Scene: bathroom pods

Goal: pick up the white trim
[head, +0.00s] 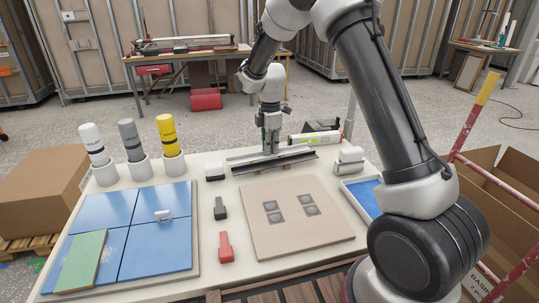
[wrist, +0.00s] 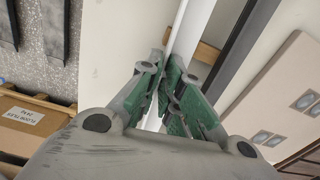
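The white trim (wrist: 179,27) is a long thin pale strip in the wrist view, running from the top edge down between my fingertips. In the head view the pale trim (head: 240,156) lies along the back of the table, just behind a black trim (head: 295,160). My gripper (head: 270,150) points down at its middle. In the wrist view the green-padded fingers of my gripper (wrist: 170,66) are close together, one on each side of the white strip, and look shut on it. Whether the trim is clear of the table cannot be told.
The dark trim (wrist: 240,52) runs close beside the gripper. A beige panel (head: 290,238) and a blue tiled board (head: 90,205) lie in front. White, grey and yellow tubes (head: 168,135) stand at left. A spirit level (head: 315,138) lies behind. Cardboard boxes flank the table.

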